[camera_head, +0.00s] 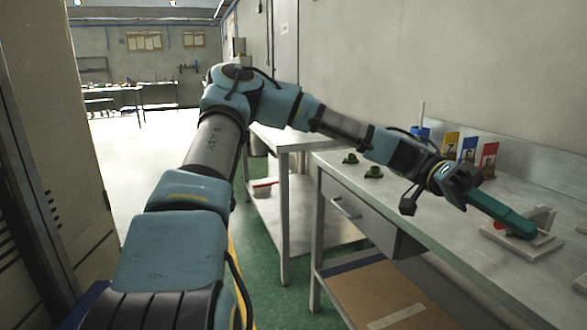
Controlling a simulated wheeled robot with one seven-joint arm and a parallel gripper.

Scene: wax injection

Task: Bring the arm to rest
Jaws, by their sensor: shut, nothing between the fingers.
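My arm reaches forward from the bottom of the view, bends at a raised elbow, and slopes down to the right over the metal workbench (420,206). My gripper (528,229) is at its end, with long teal fingers shut together and nothing seen between them. The fingertips are low, in front of or over a pale fixture (545,243) on the bench. I cannot tell whether they touch it. A small red part (499,225) shows beside the fingers.
Blue, yellow and red upright holders (488,157) stand by the wall behind my wrist. Two small green parts (373,172) lie on the bench. A lower table (283,138) adjoins it on the left. A tall cabinet (75,130) stands at the left; open floor lies beyond.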

